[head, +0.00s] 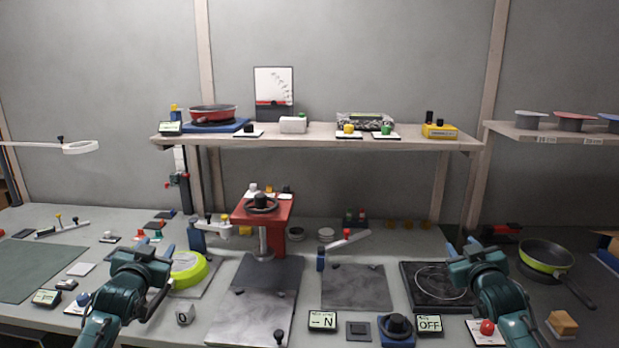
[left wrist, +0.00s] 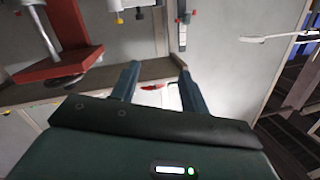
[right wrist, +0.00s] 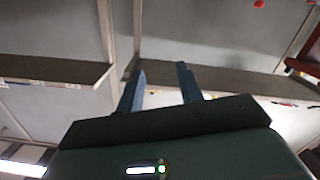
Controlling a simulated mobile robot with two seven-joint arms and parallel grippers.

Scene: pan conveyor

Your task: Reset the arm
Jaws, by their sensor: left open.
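My left gripper (head: 169,266) is over the left part of the workbench, close to the lime-green round pan (head: 203,272). In the left wrist view its two blue fingers (left wrist: 160,67) stand apart with nothing between them. My right gripper (head: 460,245) is over the right part of the bench, above the black tray (head: 415,290) with a thin wire ring. In the right wrist view its fingers (right wrist: 160,68) are spread and empty, with shelf and wall beyond. Whether the left gripper touches the green pan cannot be told.
A red press (head: 275,228) with a handwheel stands mid-bench behind a grey plate (head: 255,310). A shelf (head: 320,143) with a red pan (head: 212,113) spans the back. A green-rimmed frying pan (head: 547,256) lies at right. Several small displays and knobs line the front edge.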

